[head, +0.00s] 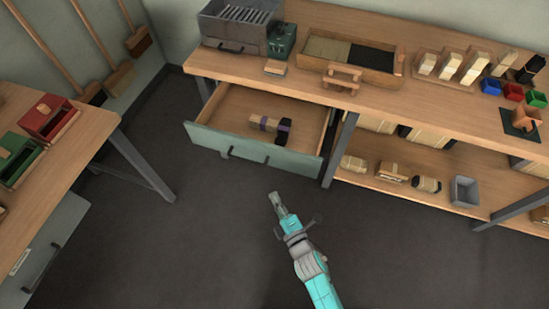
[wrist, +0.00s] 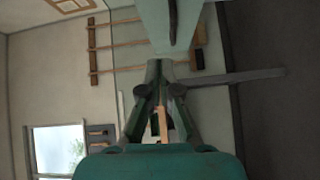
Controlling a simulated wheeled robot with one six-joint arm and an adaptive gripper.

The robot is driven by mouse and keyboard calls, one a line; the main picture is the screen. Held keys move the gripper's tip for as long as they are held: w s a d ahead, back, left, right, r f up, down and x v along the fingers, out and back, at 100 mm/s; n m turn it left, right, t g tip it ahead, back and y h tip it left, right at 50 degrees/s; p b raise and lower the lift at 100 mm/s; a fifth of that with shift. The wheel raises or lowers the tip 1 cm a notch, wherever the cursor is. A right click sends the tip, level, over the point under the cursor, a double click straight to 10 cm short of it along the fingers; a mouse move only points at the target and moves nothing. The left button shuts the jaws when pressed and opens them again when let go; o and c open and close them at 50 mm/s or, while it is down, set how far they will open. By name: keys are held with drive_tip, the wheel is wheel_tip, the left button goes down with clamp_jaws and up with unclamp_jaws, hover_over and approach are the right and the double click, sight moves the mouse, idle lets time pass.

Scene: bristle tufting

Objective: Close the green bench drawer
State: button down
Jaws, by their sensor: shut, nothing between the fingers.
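The green bench drawer (head: 256,148) is pulled out from under the bench at the back. Its grey-green front has a dark bar handle (head: 228,154). Inside lie bundles with tan and purple bands (head: 270,127). My gripper (head: 275,199) is in front of the drawer, above the floor, apart from the drawer front in the head view. Its fingers are shut with nothing between them; they also show in the wrist view (wrist: 160,68). A pale green panel (wrist: 155,22) with a dark bar, apparently the drawer front, is just beyond the fingertips there.
The wooden bench (head: 430,100) carries a grey slotted box (head: 238,24), a divided tray (head: 350,55) and small coloured bins (head: 513,92). A grey bench leg (head: 340,150) stands right of the drawer. Another bench (head: 75,150) is at left. The dark floor (head: 190,230) between is clear.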

sight(261, 165)
drive_tip(key=shift+n, duration=0.6)
drive_tip(key=x, duration=1.3)
drive_tip(key=shift+w+d+r, duration=0.15)
drive_tip(key=shift+w+d, duration=0.1)
drive_tip(key=shift+w, duration=0.2)
drive_tip(key=shift+w+d, duration=0.25)
drive_tip(key=shift+w, duration=0.4)
drive_tip(key=shift+w+d, duration=0.2)
drive_tip(key=shift+w, duration=0.4)
